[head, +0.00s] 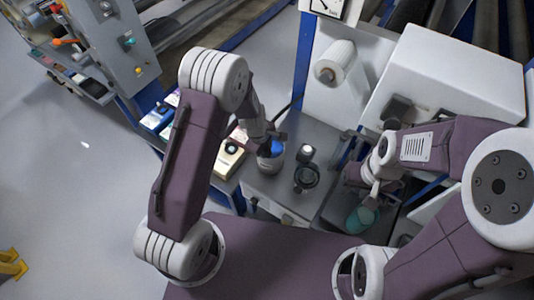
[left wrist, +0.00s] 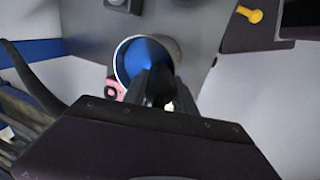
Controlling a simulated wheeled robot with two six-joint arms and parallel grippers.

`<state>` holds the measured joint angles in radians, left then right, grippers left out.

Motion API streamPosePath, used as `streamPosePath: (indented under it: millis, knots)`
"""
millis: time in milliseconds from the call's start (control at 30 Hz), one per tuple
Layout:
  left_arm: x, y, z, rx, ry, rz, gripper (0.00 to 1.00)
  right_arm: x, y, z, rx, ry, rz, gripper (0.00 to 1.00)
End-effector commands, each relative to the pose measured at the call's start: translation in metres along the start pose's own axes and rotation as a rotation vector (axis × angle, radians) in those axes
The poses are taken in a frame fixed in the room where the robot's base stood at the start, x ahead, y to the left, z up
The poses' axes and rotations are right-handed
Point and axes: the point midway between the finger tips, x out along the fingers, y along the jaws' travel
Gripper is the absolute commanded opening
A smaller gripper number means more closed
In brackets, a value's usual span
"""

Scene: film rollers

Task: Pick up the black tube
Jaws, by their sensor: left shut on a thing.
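A white cup with a blue inside (head: 271,160) stands on the grey bench; it also shows in the left wrist view (left wrist: 133,62). My left gripper (head: 268,142) points down at this cup. In the left wrist view, its fingers (left wrist: 152,82) are shut on a dark thing, which looks like the black tube (left wrist: 160,90). The fingers and the cup wall hide most of the tube, and I cannot tell whether its lower end touches the cup. My right gripper (head: 369,191) is beside a teal container (head: 362,219); its fingers are too small to read.
A small black item with a pale top (head: 306,152) and a round black object (head: 306,178) stand right of the cup. Control boxes (head: 229,159) sit to the left. A blue post (head: 303,62) and a white machine housing (head: 450,75) rise behind.

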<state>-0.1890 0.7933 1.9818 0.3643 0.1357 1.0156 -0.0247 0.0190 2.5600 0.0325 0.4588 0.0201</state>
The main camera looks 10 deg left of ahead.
Motion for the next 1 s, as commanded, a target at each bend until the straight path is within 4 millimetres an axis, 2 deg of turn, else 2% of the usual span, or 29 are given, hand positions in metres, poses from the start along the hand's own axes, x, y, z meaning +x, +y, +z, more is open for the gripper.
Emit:
streamPosePath:
  millis: [67,200,400,500,733,1000]
  knots:
    - [-0.006,0.002,0.000,0.002,0.000,0.002,0.00,-0.003,0.000,0.000,0.000,0.000,0.000,0.36]
    - [-0.036,0.011,0.000,0.002,0.001,0.007,0.00,-0.015,0.000,-0.002,0.000,0.000,0.000,0.36]
    - [-0.078,0.021,-0.001,0.002,0.002,0.007,0.00,-0.013,0.000,-0.001,0.000,0.000,0.000,0.36]
    - [-0.090,0.024,0.000,0.001,0.001,0.006,0.00,-0.011,0.000,-0.001,0.000,0.000,0.000,0.36]
    - [-0.100,0.025,0.000,0.000,0.001,0.001,0.00,-0.013,0.000,-0.001,0.000,0.000,0.000,0.36]
    - [-0.126,0.032,0.000,0.000,0.001,0.002,0.00,-0.038,-0.001,-0.004,0.000,0.000,0.000,0.36]
